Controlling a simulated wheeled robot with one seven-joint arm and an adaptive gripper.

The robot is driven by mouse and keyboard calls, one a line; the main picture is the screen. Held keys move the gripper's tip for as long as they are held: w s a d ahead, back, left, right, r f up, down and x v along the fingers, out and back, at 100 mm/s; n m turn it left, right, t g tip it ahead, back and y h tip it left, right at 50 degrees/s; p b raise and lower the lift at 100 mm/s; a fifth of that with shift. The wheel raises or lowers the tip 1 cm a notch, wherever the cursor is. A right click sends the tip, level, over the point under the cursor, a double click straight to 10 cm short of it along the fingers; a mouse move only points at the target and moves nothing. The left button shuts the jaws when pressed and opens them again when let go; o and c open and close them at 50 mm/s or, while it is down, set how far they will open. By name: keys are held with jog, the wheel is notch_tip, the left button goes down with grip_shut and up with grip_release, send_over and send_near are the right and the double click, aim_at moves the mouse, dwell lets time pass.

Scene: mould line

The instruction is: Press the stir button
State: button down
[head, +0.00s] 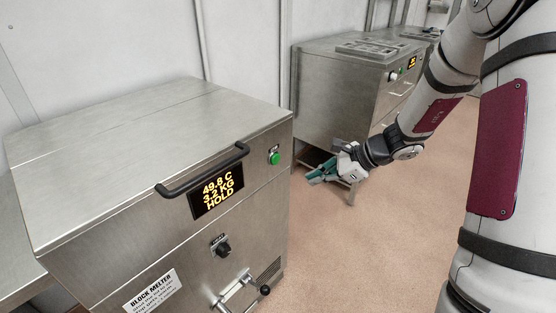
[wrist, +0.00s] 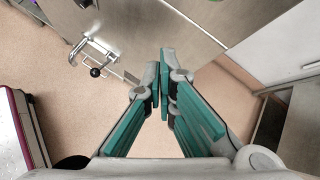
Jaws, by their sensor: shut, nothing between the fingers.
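The block melter (head: 150,150) is a steel cabinet at the left of the head view. A round green button (head: 274,156) is on its front face near the upper right corner; its label is too small to read. My gripper (head: 316,176) is to the right of the melter, apart from the button. Its teal fingers (wrist: 162,85) are shut with nothing between them, over the floor beside the melter front in the wrist view.
A display (head: 217,190) reads 49.8 C, 3.2 KG, HOLD. A black bar handle (head: 203,170) sticks out above it. A black knob (head: 221,246) and an outlet with a lever (head: 264,290) are lower. Another steel machine (head: 345,85) stands behind. The floor (head: 330,255) in front is clear.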

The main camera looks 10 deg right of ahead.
jog(key=shift+w+a, duration=0.1)
jog(key=w+a, duration=0.5)
jog(key=w, duration=0.2)
jog(key=shift+a, duration=0.15)
dwell(1.5)
jog(key=shift+w+a, duration=0.15)
jog(key=shift+w, duration=0.15)
jog(key=shift+w+a, duration=0.25)
jog(key=shift+w, duration=0.05)
dwell(1.0)
jog(key=shift+s+d, duration=0.5)
jog(key=shift+s, duration=0.15)
jog(key=shift+s+d, duration=0.75)
jog(key=shift+s, duration=0.3)
jog(key=shift+s+d, duration=0.7)
jog(key=shift+s, duration=0.3)
